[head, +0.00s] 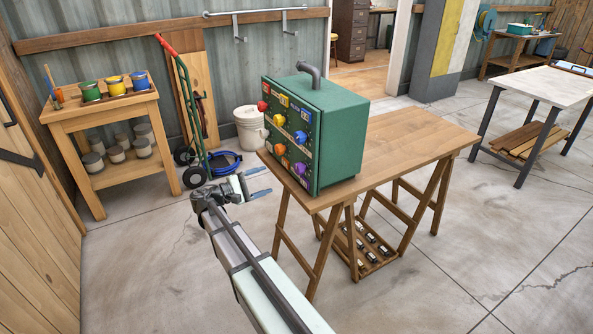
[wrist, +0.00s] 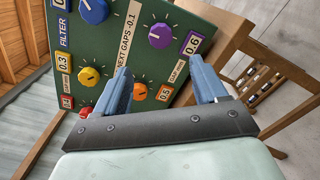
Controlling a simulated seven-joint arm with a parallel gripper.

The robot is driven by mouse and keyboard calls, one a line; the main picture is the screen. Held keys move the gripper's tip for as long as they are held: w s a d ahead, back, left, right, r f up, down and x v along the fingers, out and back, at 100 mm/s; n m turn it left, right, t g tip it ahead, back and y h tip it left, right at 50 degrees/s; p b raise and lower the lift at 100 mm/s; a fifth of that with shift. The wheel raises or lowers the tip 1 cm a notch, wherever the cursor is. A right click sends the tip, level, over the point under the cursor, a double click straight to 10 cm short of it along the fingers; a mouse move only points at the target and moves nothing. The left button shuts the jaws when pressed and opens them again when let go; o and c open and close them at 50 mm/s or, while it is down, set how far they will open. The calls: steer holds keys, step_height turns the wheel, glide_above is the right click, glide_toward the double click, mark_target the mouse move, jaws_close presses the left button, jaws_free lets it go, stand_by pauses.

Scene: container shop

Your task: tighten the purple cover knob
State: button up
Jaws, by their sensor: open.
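The green box (head: 340,140) stands on the wooden trestle table, its knob panel facing left toward my gripper. The purple cover knob (head: 300,168) is low on the panel at the near side. In the wrist view the purple knob (wrist: 161,36) is round with a white pointer mark, beside a label reading 0.6. My gripper (head: 262,182) is open and empty, its two blue fingers (wrist: 160,68) apart and pointing at the panel. The purple knob shows beyond the gap between the fingertips, not clearly touched by either. An orange knob (wrist: 139,92) shows between the fingers.
Blue (wrist: 94,10), yellow (wrist: 89,77) and red (wrist: 85,112) knobs share the panel. A grey pipe elbow (head: 309,72) tops the box. The table (head: 420,140) is bare to the right. A hand truck (head: 185,110) and bucket (head: 250,128) stand behind.

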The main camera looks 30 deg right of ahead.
mark_target(296, 169)
steer(key=d, duration=1.4)
steer(key=shift+c, duration=0.2)
steer(key=shift+a, duration=0.1)
steer(key=c, duration=1)
steer(key=m, duration=0.8)
steer(key=shift+m, duration=0.3)
